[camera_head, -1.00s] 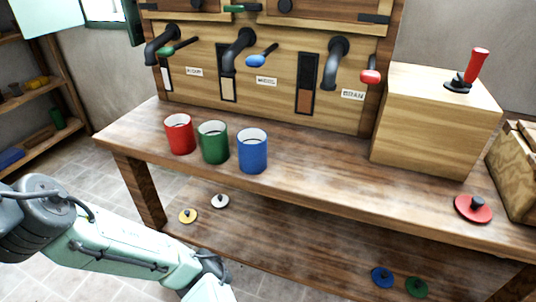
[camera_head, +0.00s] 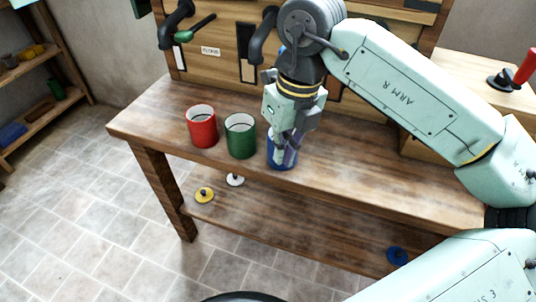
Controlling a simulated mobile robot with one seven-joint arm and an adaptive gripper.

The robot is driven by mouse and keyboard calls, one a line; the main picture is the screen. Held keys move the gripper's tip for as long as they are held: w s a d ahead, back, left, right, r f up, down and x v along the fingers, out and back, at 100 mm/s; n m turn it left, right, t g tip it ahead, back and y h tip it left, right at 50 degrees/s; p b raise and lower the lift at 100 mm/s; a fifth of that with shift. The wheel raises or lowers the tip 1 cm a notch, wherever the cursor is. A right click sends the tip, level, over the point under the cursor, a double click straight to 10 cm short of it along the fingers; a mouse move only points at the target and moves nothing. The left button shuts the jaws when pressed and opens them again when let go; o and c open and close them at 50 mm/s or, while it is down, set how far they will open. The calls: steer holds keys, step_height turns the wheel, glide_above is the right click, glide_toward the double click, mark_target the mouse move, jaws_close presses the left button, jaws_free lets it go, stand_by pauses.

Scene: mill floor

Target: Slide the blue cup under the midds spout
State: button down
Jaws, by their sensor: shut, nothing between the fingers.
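The blue cup (camera_head: 281,164) stands upright on the wooden bench at the right end of a row of three cups. My gripper (camera_head: 284,152) is shut and points down at the cup, covering much of it. I cannot tell whether its fingers touch the cup or are in front of it. The middle spout (camera_head: 261,40), dark and bent, sticks out of the wooden panel behind the cup. It is the midds spout by its place; its label and lever are hidden behind my arm.
The green cup (camera_head: 240,137) stands close left of the blue cup, with the red cup (camera_head: 202,127) beyond it. The left spout (camera_head: 173,27) has a green lever (camera_head: 197,27). A red-handled lever (camera_head: 523,68) stands on the wooden box at right. The bench's left end (camera_head: 142,115) is clear.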

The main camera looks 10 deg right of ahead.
mark_target(294, 179)
steer(key=s+d+m+h, duration=0.1)
steer(key=d, duration=0.4)
steer(key=shift+g, duration=0.3)
step_height(294, 179, down, 10)
steer(key=p, duration=0.2)
steer(key=shift+a+r+p, duration=0.1)
steer(key=shift+a+p, duration=0.05)
steer(key=shift+p, duration=0.15)
steer(key=shift+w+a+r+p, duration=0.1)
steer(key=shift+w+p, duration=0.2)
steer(key=shift+w, duration=0.35)
steer(key=shift+w+a+r+p, duration=0.1)
steer(key=shift+w+p, duration=0.2)
steer(key=shift+w, duration=0.3)
steer(key=shift+w+a+f, duration=0.1)
steer(key=shift+w+f, duration=0.05)
steer(key=shift+w, duration=0.35)
steer(key=shift+w+f, duration=0.1)
